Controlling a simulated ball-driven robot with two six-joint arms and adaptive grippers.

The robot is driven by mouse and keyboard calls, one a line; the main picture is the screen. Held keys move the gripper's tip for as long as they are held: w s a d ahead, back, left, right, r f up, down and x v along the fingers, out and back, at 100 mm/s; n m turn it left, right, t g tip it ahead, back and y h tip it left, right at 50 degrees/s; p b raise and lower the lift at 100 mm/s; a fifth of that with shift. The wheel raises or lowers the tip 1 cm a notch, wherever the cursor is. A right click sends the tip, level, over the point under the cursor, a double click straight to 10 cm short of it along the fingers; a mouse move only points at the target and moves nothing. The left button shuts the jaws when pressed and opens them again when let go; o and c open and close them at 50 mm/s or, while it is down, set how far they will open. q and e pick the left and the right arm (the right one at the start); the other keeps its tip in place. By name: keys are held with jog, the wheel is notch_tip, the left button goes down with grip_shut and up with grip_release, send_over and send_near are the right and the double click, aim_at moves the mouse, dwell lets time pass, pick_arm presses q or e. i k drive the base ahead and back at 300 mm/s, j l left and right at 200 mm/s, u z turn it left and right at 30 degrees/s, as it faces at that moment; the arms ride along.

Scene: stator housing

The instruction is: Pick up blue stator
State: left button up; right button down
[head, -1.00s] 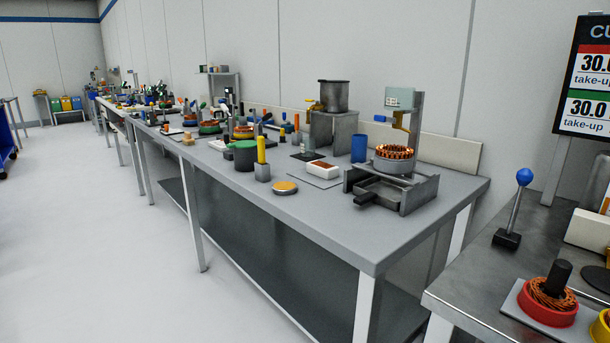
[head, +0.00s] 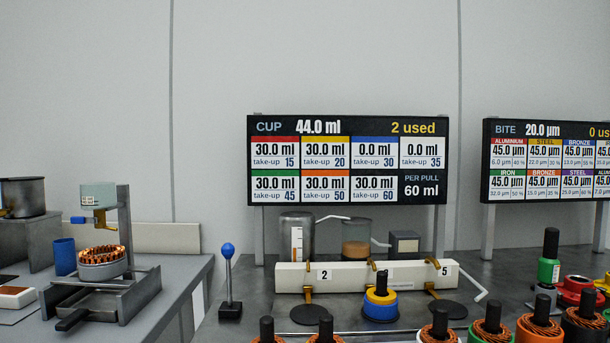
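A small part with a blue lower body (head: 380,310), a yellow upper ring and a black post stands upright on the right-hand bench, in front of the white dispenser bar (head: 365,276). It is the only clearly blue-bodied stator-like part I see. Neither of my grippers is in the head view.
Several copper-wound stators (head: 490,328) with black posts line the bench front, cut off by the lower edge. A blue-knobbed lever (head: 229,285) stands left of the bar. A CUP board (head: 347,160) hangs behind. Another bench (head: 180,300) is at left, across a gap.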

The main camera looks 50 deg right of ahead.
aim_at(380, 302)
jog(key=z, duration=1.8)
